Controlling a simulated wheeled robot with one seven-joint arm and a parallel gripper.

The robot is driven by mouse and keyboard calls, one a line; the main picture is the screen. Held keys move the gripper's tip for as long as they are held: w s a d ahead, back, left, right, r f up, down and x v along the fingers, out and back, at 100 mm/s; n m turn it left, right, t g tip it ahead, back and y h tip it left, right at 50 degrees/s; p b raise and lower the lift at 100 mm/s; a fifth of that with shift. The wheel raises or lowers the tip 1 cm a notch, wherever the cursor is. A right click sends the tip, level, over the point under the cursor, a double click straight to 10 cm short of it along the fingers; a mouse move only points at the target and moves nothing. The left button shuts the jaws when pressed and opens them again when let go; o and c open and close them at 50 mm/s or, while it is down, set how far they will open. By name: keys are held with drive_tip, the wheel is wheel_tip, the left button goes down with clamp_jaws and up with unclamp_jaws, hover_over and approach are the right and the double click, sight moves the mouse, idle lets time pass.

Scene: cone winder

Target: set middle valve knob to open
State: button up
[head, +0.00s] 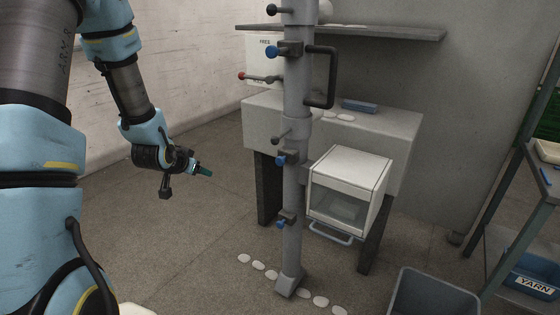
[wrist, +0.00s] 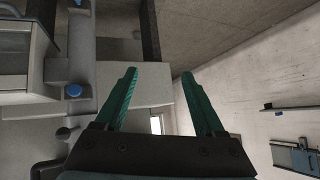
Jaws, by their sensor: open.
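A grey upright pipe (head: 296,115) carries three blue valve knobs. The middle knob (head: 281,160) sits on a dark fitting at about the height of the white glass-fronted box; it also shows in the wrist view (wrist: 74,91). The top knob (head: 271,51) is near the shelf and the bottom knob (head: 281,224) is low on the pipe. I cannot read the middle knob's setting. My gripper (head: 205,171) is left of the pipe, apart from it and empty. Its green fingers stand open in the wrist view (wrist: 158,75), with the middle knob to their left.
A red-tipped lever (head: 242,76) and black levers project left from the pipe. A black handle (head: 333,77) and the white box (head: 348,190) are on its right. A bench (head: 395,130) stands behind. A grey bin (head: 430,290) is at the lower right.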

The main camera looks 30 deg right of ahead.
drive_tip(key=d+f+m+h, duration=0.3)
drive_tip(key=d+h, duration=0.1)
drive_tip(key=d, duration=0.5)
drive_tip(key=m+h, duration=0.3)
drive_tip(key=h, duration=0.3)
approach(279, 162)
drive_tip(key=shift+t, duration=0.3)
drive_tip(key=p+x, duration=0.3)
drive_tip(key=x, duration=0.6)
drive_tip(key=shift+d+f+p, duration=0.1)
drive_tip(key=shift+d+p, duration=0.15)
drive_tip(key=shift+p, duration=0.1)
drive_tip(key=shift+w+d+f, duration=0.1)
drive_tip(key=shift+w+d, duration=0.2)
drive_tip(key=shift+d, duration=0.3)
drive_tip(key=shift+c, duration=0.3)
clamp_jaws()
